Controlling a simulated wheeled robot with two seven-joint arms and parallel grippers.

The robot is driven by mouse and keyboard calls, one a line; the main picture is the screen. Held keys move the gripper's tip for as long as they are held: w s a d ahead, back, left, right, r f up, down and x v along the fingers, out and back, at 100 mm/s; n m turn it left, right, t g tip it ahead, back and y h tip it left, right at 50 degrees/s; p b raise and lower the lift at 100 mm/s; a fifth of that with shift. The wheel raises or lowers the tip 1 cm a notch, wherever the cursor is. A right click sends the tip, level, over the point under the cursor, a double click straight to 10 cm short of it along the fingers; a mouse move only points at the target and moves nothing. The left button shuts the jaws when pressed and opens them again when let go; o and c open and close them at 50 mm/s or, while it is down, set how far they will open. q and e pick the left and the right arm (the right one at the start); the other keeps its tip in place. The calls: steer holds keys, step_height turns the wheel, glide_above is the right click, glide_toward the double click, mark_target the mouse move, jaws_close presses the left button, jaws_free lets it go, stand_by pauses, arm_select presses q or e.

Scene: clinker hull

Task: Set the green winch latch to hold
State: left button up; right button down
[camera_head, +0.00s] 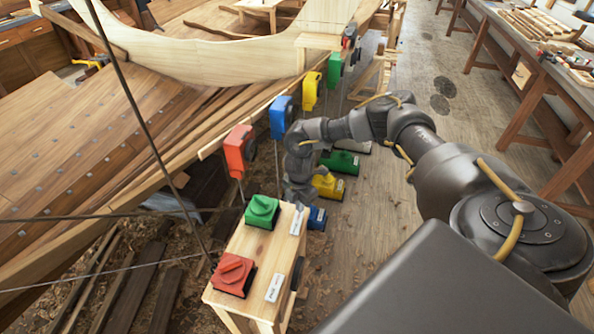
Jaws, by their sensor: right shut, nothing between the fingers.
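A green latch (261,212) with a raised knob sits on a dark base on top of a wooden stand. A red latch (233,274) of the same kind sits nearer me on the same stand. A green winch-like unit (341,162) lies on the floor further back. My right arm reaches in from the right and bends down, with its gripper (298,194) just behind the stand's far end, right of and beyond the green latch, apart from it. That gripper is shut and empty; its fingertips are small and hard to make out. My left gripper is out of view.
The wooden stand (262,245) carries white labels (274,288). Yellow (328,186) and blue (317,218) units stand on the floor near my gripper. Red (238,150), blue (281,117) and yellow (310,91) blocks stand along the hull planks. Dark lines cross at left. The right floor is open.

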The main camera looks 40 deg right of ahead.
steer(key=shift+f+b, duration=0.95)
steer(key=shift+f, duration=0.55)
stand_by(1.0)
steer(key=shift+r, duration=0.15)
step_height(320, 180, up, 7)
steer(key=p, duration=0.7)
stand_by(0.5)
